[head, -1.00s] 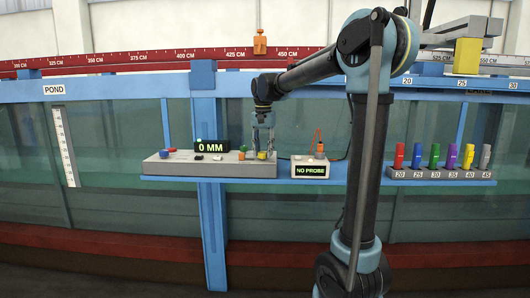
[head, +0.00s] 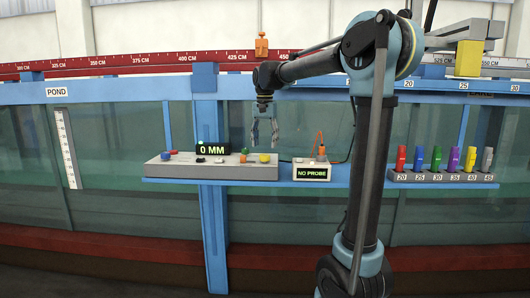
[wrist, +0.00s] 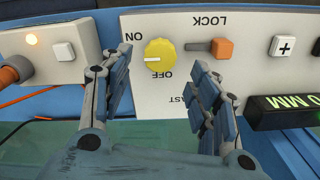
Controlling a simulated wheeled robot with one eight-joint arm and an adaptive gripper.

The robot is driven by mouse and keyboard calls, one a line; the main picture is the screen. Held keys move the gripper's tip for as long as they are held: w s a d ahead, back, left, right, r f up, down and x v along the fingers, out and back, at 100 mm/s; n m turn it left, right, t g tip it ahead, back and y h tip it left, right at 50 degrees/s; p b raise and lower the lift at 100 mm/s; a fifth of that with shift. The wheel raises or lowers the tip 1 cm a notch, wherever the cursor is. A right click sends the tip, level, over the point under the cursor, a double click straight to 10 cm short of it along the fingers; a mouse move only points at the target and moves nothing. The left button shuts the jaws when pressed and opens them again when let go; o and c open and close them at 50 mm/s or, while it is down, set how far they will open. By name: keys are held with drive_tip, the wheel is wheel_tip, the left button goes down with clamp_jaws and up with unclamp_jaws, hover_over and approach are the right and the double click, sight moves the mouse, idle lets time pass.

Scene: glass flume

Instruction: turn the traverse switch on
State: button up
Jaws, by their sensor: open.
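The traverse switch is a yellow round knob (wrist: 160,52) on the grey control panel (wrist: 200,100), between the words ON and OFF. It also shows in the head view (head: 265,158) at the panel's right end. In the wrist view its white mark points left, slightly down; I cannot tell that it lines up with either word. My gripper (head: 264,143) is open and empty above the knob, pointing down. In the wrist view the fingers stand apart on either side of the knob, not touching it.
An orange lock slider (wrist: 222,48) and a white plus button (wrist: 283,46) are beside the knob. A small probe box (head: 311,172) reading NO PROBE stands to the right. A 0 MM display (head: 213,150) stands on the panel. A rack (head: 440,176) holds several coloured cylinders.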

sight(265, 155)
wheel_tip(265, 155, up, 7)
idle(0.3)
drive_tip(key=s+d+f+n+t, duration=0.1)
drive_tip(key=s+d+f+n, duration=0.1)
drive_tip(key=s+d+f, duration=1.25)
drive_tip(key=s+d+f+n, duration=0.1)
drive_tip(key=s+d+f, duration=0.3)
drive_tip(key=s+f, duration=0.4)
drive_tip(key=s+d+f+t, duration=0.1)
drive_tip(key=s+d+f, duration=0.2)
drive_tip(key=s+f, duration=0.6)
wheel_tip(265, 155, down, 3)
drive_tip(key=shift+d+r+n, duration=0.1)
drive_tip(key=shift+d+n, duration=0.25)
drive_tip(key=shift+n, duration=0.05)
drive_tip(key=shift+s, duration=0.1)
drive_tip(key=shift+w+f, duration=0.2)
drive_tip(key=shift+w, duration=0.2)
